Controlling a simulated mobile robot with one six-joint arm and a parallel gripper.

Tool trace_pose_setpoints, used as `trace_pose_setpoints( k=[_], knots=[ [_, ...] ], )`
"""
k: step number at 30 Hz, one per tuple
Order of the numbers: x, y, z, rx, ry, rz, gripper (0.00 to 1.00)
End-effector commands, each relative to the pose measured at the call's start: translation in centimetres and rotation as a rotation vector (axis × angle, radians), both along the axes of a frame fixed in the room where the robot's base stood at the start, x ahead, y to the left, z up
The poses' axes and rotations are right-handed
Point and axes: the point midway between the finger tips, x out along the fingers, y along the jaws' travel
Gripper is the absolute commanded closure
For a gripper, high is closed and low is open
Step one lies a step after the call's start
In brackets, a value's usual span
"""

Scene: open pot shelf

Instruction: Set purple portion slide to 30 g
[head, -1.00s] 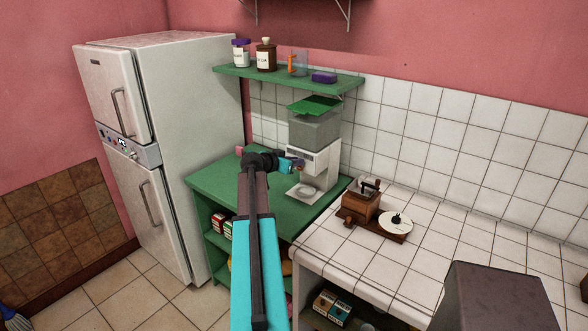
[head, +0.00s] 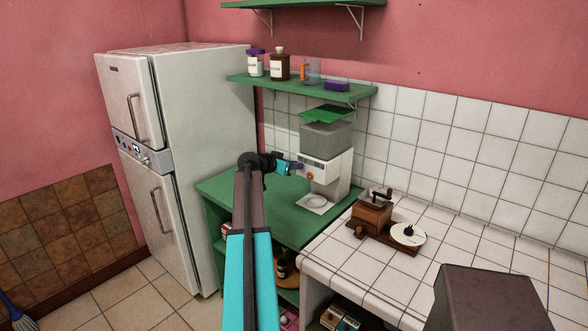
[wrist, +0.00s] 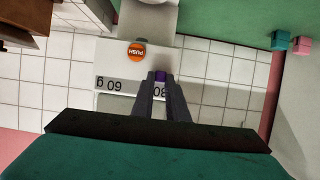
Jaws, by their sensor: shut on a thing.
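The dispenser (head: 325,165) is a white machine with a clear hopper and green lid, standing on the green counter. Its front carries an orange PUSH button (wrist: 137,52), seen upside down in the wrist view. The purple portion slide (wrist: 160,76) is between my fingertips on the dispenser's front. My gripper (wrist: 160,79) is shut on it; the fingers cover much of it. A "60 g" mark (wrist: 110,84) reads upside down left of the fingers. A second mark beside the fingers is partly hidden; it looks like 30.
A shelf (head: 300,84) with jars, a clear cup and a purple box is above. A wooden grinder (head: 373,213) and a white round dish (head: 408,234) sit on the tiled counter to the right. The fridge (head: 185,150) stands left. The green counter left of the dispenser is mostly clear.

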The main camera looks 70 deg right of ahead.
Motion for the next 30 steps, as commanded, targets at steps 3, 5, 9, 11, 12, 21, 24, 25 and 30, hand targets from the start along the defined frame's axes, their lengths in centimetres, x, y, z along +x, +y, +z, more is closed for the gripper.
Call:
trace_pose_setpoints(
  k=[3,5,9,11,12,21,24,25,30],
  knots=[
    [0.8,-0.1,0.1,-0.004,-0.009,0.015,0.7],
    [0.6,-0.2,0.1,-0.004,-0.008,0.014,0.67],
    [0.3,-0.2,0.1,-0.004,-0.006,0.009,0.67],
    [0.2,-0.2,0.1,-0.003,-0.005,0.007,0.67],
    [0.2,-0.2,0.1,-0.003,-0.005,0.006,0.67],
    [0.4,0.5,0.3,-0.003,-0.005,0.005,0.67],
    [0.7,1.4,0.6,-0.003,-0.005,0.005,0.67],
    [0.8,1.7,0.7,-0.003,-0.005,0.005,0.67],
    [1.7,3.8,1.6,-0.003,-0.005,0.005,0.67]
  ],
)
